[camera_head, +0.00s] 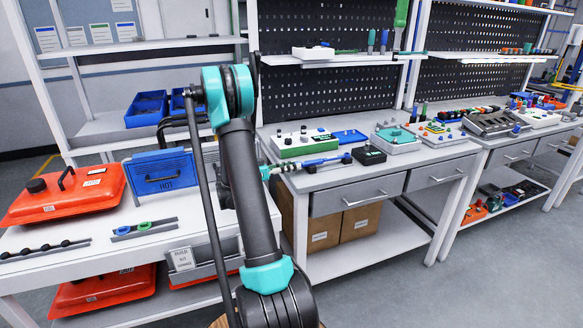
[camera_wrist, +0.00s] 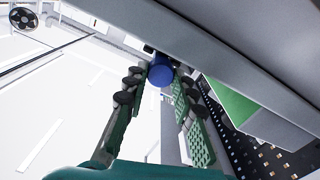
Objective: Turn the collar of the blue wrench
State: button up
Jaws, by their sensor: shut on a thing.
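The blue wrench (camera_head: 322,160) lies level along the front of the workbench in the head view, with its dark end to the right. My gripper (camera_head: 272,170) is at its left end, mostly behind my arm. In the wrist view a round blue end of the wrench (camera_wrist: 160,75) sits between the tips of my two green-padded fingers (camera_wrist: 158,84). The fingers are shut on it. I cannot tell the collar apart from the rest of the wrench, as the fingers and arm hide that part.
A white box with a green front (camera_head: 304,145) stands just behind the wrench. A small black box (camera_head: 369,155) is close to its right end. A blue case (camera_head: 162,174) and an orange case (camera_head: 62,193) stand on the left table. The floor at front right is clear.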

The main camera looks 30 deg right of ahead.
grip_shut()
jog(key=shift+n, duration=0.3)
jog(key=n, duration=0.2)
jog(key=shift+n, duration=0.4)
jog(key=shift+w+n, duration=0.1)
jog(key=shift+n, duration=2)
jog(key=o, duration=1)
grip_release()
jog(key=shift+f, duration=0.1)
